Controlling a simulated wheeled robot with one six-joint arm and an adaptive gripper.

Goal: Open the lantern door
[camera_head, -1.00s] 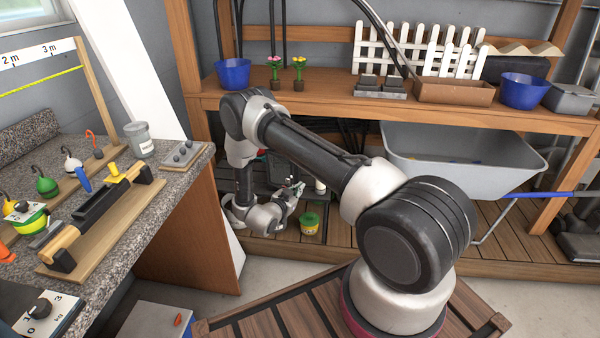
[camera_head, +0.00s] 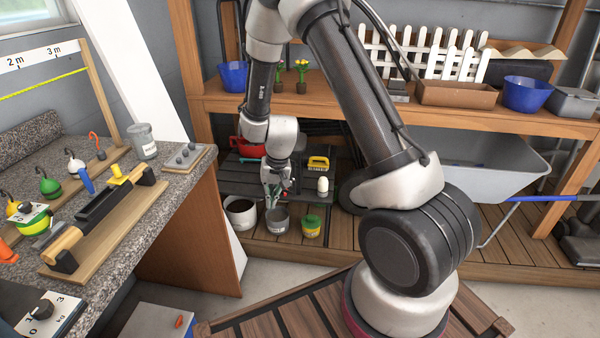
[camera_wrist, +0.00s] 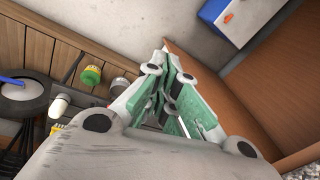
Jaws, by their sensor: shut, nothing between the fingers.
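I cannot make out a lantern or a lantern door in either view. My gripper (camera_head: 271,203) points down in front of the low shelf, beside and seemingly above a grey pot (camera_head: 278,222); I cannot tell whether they touch. In the wrist view my gripper (camera_wrist: 172,88) has its green-padded fingers together, with nothing held between them. A box with an orange-red knob or handle (camera_head: 150,325) stands on the floor under the left counter; a blue and white box with an orange handle shows in the wrist view (camera_wrist: 238,22).
A stone counter (camera_head: 120,225) bounds the left, a wheelbarrow (camera_head: 480,155) the right. Bare floor (camera_head: 275,278) lies in front.

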